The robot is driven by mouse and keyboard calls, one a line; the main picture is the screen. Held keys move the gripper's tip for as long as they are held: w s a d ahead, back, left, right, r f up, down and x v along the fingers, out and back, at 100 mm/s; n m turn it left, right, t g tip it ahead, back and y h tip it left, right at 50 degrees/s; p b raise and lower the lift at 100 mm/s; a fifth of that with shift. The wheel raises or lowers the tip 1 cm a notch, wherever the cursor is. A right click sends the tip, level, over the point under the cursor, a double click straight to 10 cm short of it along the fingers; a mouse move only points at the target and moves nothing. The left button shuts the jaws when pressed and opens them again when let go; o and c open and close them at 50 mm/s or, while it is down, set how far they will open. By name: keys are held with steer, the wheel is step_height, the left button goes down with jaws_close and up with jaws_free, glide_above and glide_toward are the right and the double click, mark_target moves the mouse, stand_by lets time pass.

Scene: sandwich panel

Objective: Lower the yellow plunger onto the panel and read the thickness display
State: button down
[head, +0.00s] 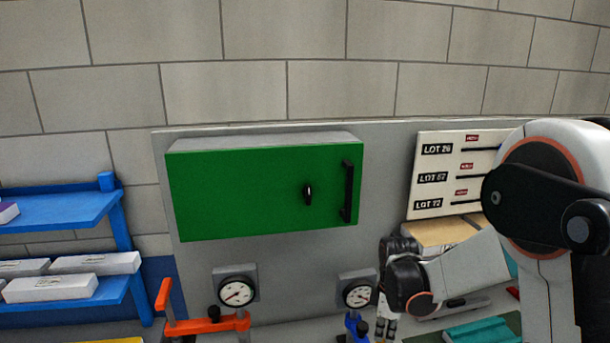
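My gripper (385,327) points down at the lower right, beside the right dial gauge. Its fingertips are small and partly cut off by the bottom edge, so its opening is unclear. I cannot make out the yellow plunger, the sandwich panel or a thickness display. Only a thin yellow strip (122,340) shows at the bottom left edge, and I cannot tell what it is. Two round dial gauges, a left one (237,292) and a right one (358,293), stand at the back of the work area.
An orange clamp (205,325) and a blue clamp (356,329) stand below the gauges. A closed green cabinet (240,195) is on the wall. A blue shelf (75,300) with white boxes is left. A LOT board (432,180) and teal items (480,331) are right.

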steer(key=shift+r+p, duration=0.95)
steer(key=shift+r, duration=1.25)
steer(key=shift+s+b, duration=0.1)
steer(key=shift+b, duration=0.2)
steer(key=shift+s+m+b, duration=0.2)
steer(key=shift+m+b, duration=0.1)
steer(key=shift+b, duration=0.15)
steer(key=s+f+m+t+b, duration=0.3)
steer(key=s+m+b, duration=0.3)
steer(key=s+b, duration=0.4)
steer(key=s+f+m+t+b, duration=0.4)
steer(key=s+m+b, duration=0.3)
steer(key=s+b, duration=0.3)
steer(key=b, duration=0.2)
steer(key=shift+s+f+m+b, duration=0.15)
steer(key=shift+s+m+b, duration=0.15)
steer(key=shift+s, duration=0.1)
